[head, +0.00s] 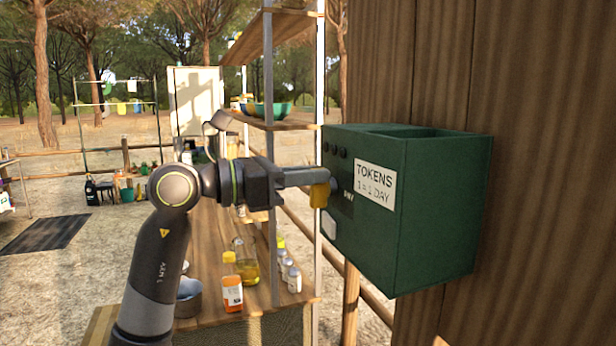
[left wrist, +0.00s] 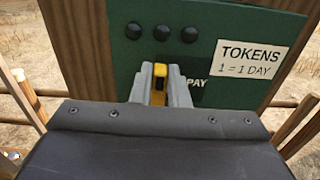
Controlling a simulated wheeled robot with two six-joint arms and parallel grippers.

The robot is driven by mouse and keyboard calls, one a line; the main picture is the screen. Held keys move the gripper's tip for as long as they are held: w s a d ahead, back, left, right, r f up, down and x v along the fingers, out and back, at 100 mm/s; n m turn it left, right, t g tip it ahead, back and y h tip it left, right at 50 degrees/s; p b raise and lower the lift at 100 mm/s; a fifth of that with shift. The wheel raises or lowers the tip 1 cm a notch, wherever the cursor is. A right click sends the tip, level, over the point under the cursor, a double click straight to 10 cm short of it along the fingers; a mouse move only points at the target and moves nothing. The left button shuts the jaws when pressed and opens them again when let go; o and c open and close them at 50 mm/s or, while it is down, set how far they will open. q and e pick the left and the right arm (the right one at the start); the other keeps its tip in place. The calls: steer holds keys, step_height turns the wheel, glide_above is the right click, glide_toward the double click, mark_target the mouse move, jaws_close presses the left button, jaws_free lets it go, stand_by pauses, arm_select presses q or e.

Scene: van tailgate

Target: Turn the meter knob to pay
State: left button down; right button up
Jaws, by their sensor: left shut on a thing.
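The green meter box (head: 440,225) is fixed to a wooden wall at the right of the head view, with a white "TOKENS 1 = 1 DAY" label. It also shows in the left wrist view (left wrist: 128,62). The yellow knob (head: 319,195) is on its front face, beside the "PAY" marking. In the left wrist view the knob (left wrist: 159,72) stands upright between my fingers. My left gripper (head: 312,180) is shut on the knob, and its fingers also show in the left wrist view (left wrist: 160,92). They hide part of the knob. My right gripper is not in view.
A wooden counter (head: 215,322) with bottles, a bowl and an orange-labelled jar (head: 232,293) stands below my left arm. A shelf post (head: 270,150) rises close behind the gripper. The wooden wall (head: 545,130) fills the right side.

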arm_select(q)
steer(key=m+b, duration=0.2)
steer(key=b, duration=0.1)
steer(key=s+m+b, duration=0.1)
steer(key=m+b, duration=0.1)
steer(key=b, duration=0.1)
steer(key=f+m+b, duration=0.1)
steer(key=m+b, duration=0.1)
steer(key=shift+s+d+m+b, duration=0.15)
steer(key=shift+d+m+b, duration=0.1)
steer(key=shift+m+b, duration=0.15)
steer(key=m+b, duration=0.2)
steer(key=shift+s+d+f+m, duration=0.1)
steer(key=shift+s+m, duration=0.1)
steer(key=shift+m, duration=0.2)
steer(key=shift+s+f+m+b, duration=0.1)
steer(key=shift+f+m+b, duration=0.05)
steer(key=shift+m+b, duration=0.6)
steer(key=m+b, duration=0.1)
steer(key=m, duration=0.2)
steer(key=shift+s+d+f+m+b, duration=0.1)
steer(key=shift+f+m+b, duration=0.2)
steer(key=shift+m+b, duration=0.05)
steer(key=shift+m, duration=0.4)
steer(key=shift+f+m+b, duration=0.2)
steer(key=shift+m+b, duration=0.25)
steer(key=shift+m, duration=0.45)
steer(key=shift+f+m, duration=0.1)
steer(key=shift+m, duration=0.3)
